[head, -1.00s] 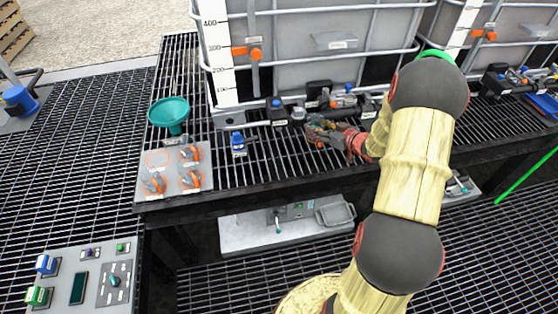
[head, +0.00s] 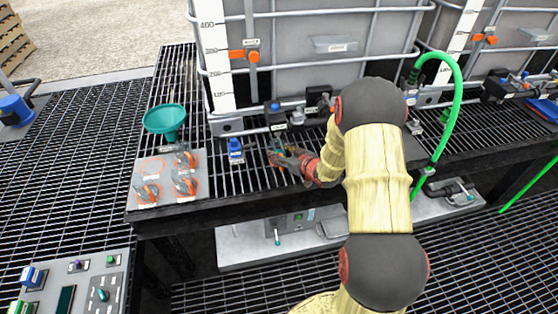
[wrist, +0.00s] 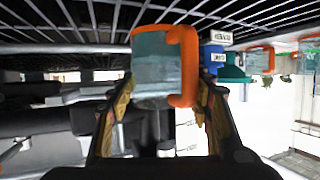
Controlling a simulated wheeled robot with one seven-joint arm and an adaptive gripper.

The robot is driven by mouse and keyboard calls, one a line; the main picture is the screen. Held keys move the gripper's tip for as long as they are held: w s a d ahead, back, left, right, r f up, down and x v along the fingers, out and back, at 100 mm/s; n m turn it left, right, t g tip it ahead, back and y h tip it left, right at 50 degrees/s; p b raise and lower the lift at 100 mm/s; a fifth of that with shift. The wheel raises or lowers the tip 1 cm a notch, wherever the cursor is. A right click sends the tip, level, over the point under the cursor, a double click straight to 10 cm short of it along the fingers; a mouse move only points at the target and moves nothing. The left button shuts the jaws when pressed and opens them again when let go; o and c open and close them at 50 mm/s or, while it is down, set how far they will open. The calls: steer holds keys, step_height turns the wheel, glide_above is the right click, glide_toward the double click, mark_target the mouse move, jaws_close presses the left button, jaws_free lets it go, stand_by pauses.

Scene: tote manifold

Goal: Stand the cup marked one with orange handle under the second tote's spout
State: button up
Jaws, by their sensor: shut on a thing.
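My gripper (head: 287,158) is low over the grating, in front of the near tote's outlet. In the wrist view my gripper (wrist: 165,112) is shut on a clear cup with an orange handle (wrist: 157,62), held between both fingers. The cup's mark cannot be read. In the head view the cup is small and mostly hidden by the fingers. The near tote (head: 300,70) has a black outlet fitting (head: 275,116) just behind the gripper. Another tote (head: 510,60) stands to the right. I cannot tell if the cup touches the grating.
A grey panel (head: 140,206) at left holds several orange-handled cups and one empty orange outline. A teal funnel (head: 165,118) and a small blue valve piece (head: 235,148) stand nearby. A green hose (head: 458,95) hangs right of my arm. The black front edge runs below the grating.

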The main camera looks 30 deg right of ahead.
steer(key=f+b, duration=0.1)
steer(key=f, duration=0.1)
steer(key=f+b, duration=0.1)
steer(key=shift+w+a+f, duration=0.1)
steer(key=shift+a+f, duration=0.1)
steer(key=shift+f, duration=0.2)
steer(key=shift+r, duration=0.15)
steer(key=o, duration=0.9)
steer(key=shift+f, duration=0.25)
steer(key=o, duration=0.4)
steer(key=shift+o, duration=0.4)
